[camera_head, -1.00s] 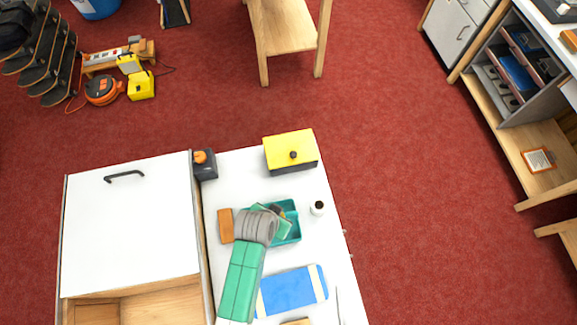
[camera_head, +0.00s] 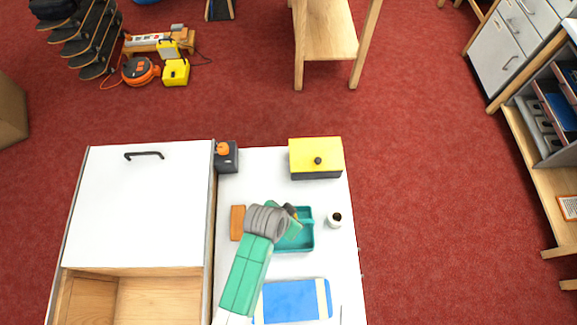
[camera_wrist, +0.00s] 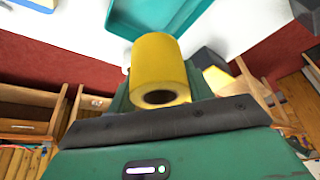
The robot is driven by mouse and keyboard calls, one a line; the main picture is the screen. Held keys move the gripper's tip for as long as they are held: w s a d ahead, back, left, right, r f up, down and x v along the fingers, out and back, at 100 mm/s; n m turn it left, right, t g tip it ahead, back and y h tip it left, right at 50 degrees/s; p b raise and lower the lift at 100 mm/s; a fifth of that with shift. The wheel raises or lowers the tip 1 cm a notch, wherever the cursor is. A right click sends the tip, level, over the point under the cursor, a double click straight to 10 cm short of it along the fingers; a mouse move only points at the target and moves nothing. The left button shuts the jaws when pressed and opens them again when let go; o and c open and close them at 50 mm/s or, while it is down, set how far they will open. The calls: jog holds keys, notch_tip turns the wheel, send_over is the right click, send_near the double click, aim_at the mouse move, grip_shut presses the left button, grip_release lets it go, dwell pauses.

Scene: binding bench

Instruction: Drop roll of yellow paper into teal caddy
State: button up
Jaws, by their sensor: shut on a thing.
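The roll of yellow paper (camera_wrist: 160,68) is held in my gripper, its hollow end facing the wrist camera. My gripper (camera_head: 291,213) is shut on it; in the head view my wrist and hand mostly hide the roll. The teal caddy (camera_head: 307,238) is an open tray on the white bench top. My gripper is over its far left part in the head view. The caddy also shows in the wrist view (camera_wrist: 122,22), beyond the roll. The roll's height above the caddy is hard to tell.
A brown block (camera_head: 238,222) lies left of the caddy and a small white cup (camera_head: 334,220) stands right of it. A yellow-topped box (camera_head: 316,156) stands behind. A blue folder-like item (camera_head: 293,301) lies in front. A white-topped cabinet (camera_head: 140,205) adjoins on the left.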

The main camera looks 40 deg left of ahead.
jog(key=o, duration=1.1)
jog(key=shift+r, duration=0.1)
jog(key=shift+c, duration=0.2)
jog(key=p+v, duration=0.1)
jog(key=v, duration=0.6)
jog(key=shift+s+r, duration=0.2)
jog(key=shift+r, duration=0.15)
jog(key=w+d+r+t+y, duration=0.1)
jog(key=w+r+t, duration=0.2)
jog(key=w+r, duration=0.4)
jog(key=w+d+r+t, duration=0.2)
jog(key=w+r, duration=0.3)
jog(key=r, duration=0.4)
jog(key=w+d+r+t, duration=0.3)
jog(key=r, duration=0.8)
jog(key=w+d+r+t, duration=0.3)
jog(key=r, duration=0.7)
jog(key=s+d+r+t+p, duration=0.3)
jog(key=r+p, duration=0.1)
jog(key=r, duration=0.9)
jog(key=s+d+r+t+p, duration=0.3)
jog(key=r+p, duration=0.2)
jog(key=r, duration=0.9)
jog(key=s+d+r+m+t+h+p, duration=0.1)
jog(key=s+d+r+t+p, duration=0.2)
jog(key=r, duration=1.1)
jog(key=shift+s+d+r+t+p, duration=0.2)
jog(key=shift+s+d+t+p, duration=0.15)
jog(key=shift+p, duration=0.35)
